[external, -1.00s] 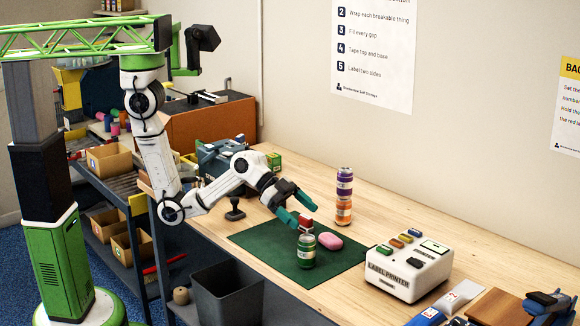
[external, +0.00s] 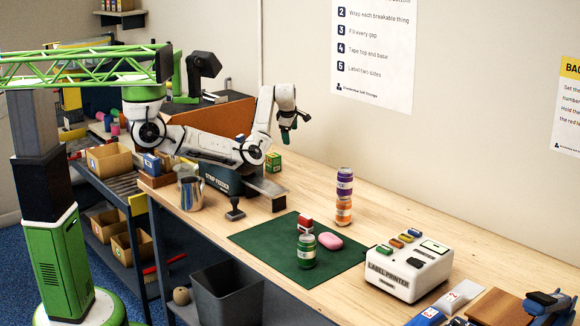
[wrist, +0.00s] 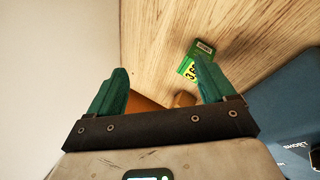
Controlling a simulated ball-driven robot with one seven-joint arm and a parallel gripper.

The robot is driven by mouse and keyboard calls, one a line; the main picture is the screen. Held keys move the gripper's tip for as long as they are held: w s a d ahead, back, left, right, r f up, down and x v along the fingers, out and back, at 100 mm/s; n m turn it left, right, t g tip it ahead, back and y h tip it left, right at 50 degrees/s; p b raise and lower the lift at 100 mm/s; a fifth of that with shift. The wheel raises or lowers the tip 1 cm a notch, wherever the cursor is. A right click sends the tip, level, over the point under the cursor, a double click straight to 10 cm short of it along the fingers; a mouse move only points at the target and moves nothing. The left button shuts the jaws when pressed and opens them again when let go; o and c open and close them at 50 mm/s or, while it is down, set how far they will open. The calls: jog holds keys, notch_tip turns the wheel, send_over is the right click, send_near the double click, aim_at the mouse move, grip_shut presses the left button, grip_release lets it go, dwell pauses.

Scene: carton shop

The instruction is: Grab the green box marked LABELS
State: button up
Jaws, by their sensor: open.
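The small green box (external: 273,161) stands on the far end of the wooden bench, near the wall, beside the strip feeder. It also shows in the wrist view (wrist: 192,69), with a pale printed label and a yellow patch; the small print is too blurred to read. My gripper (external: 287,138) hangs above and slightly right of the box in the external view, teal fingers pointing down. In the wrist view the fingers (wrist: 160,88) are spread with nothing between them. The box lies beyond them, near the right fingertip, which partly overlaps its lower edge.
The blue strip feeder (external: 218,178) stands close to the box. A metal pitcher (external: 190,193) and a black-handled stamp (external: 235,211) are nearer the front edge. Stacked cans (external: 344,185), a green mat (external: 250,240) and a label printer (external: 405,275) are farther right. The wall is close behind.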

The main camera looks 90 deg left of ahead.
aim_at(273, 155)
jog(key=s+f+n+h, duration=0.1)
jog(key=s+n, duration=0.1)
jog(key=s+a+n+h+b, duration=0.1)
jog(key=s+n, duration=0.1)
jog(key=n, duration=0.1)
jog(key=s+a+f+n+h+b, duration=0.1)
jog(key=s+n+h, duration=0.1)
jog(key=n, duration=0.1)
jog(key=shift+a+f, duration=0.15)
jog(key=shift+f, duration=0.2)
jog(key=n, duration=0.1)
jog(key=s+n+h+b, duration=0.1)
jog(key=n, duration=0.1)
jog(key=shift+n+h, duration=0.3)
notch_tip(273, 155, down, 5)
jog(key=shift+s+f, duration=0.1)
jog(key=shift+a+f+p, duration=0.2)
jog(key=shift+f+p, duration=0.15)
jog(key=shift+f, duration=2.35)
jog(key=c, duration=1.1)
